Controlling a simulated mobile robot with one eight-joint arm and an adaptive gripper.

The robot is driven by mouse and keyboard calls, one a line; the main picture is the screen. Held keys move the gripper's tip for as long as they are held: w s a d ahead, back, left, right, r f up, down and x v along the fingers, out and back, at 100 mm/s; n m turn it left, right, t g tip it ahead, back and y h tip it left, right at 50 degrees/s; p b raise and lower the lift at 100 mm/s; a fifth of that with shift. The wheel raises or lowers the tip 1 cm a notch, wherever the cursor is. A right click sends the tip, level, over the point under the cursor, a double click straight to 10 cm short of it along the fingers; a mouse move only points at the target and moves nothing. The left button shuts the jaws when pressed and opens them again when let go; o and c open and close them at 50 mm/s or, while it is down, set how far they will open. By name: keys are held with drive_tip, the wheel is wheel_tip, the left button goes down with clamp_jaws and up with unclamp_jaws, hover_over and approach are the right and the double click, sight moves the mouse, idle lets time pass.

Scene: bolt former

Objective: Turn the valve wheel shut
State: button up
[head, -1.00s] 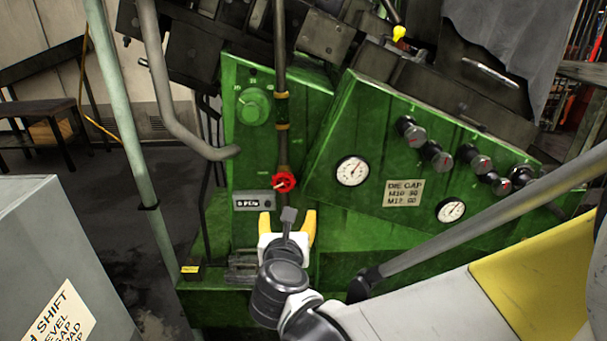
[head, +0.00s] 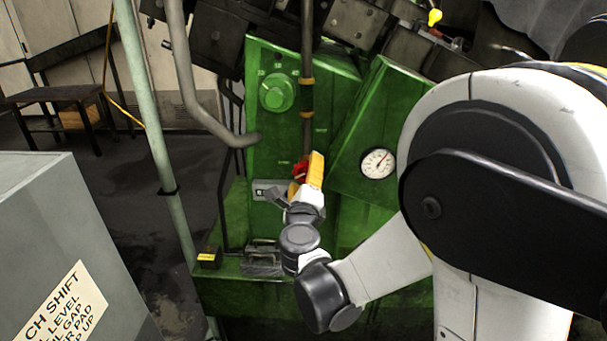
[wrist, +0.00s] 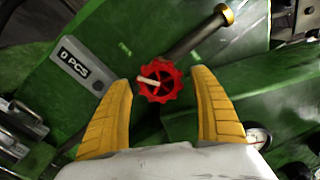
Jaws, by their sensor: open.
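The red valve wheel (wrist: 159,80) sits on a dark pipe (wrist: 198,40) against the green machine panel. In the wrist view it shows between and just beyond the tips of my yellow fingers. A pale bar lies across its middle. My gripper (wrist: 164,82) is open, one finger to each side of the wheel, with visible space on both sides. I cannot tell whether the tips are level with the rim. In the head view my gripper (head: 304,178) partly hides the wheel (head: 299,170).
A grey "0 PCS" counter (wrist: 79,62) is left of the wheel. A round gauge (head: 378,163) and a green dial (head: 277,93) are on the panels. A bent grey pipe (head: 197,100) and a pale green post (head: 150,110) stand to the left.

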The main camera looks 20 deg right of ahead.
drive_tip(key=shift+w+d, duration=0.15)
drive_tip(key=shift+w, duration=0.3)
drive_tip(key=c, duration=1.2)
drive_tip(key=shift+m+b, duration=0.5)
drive_tip(key=shift+m, duration=2.5)
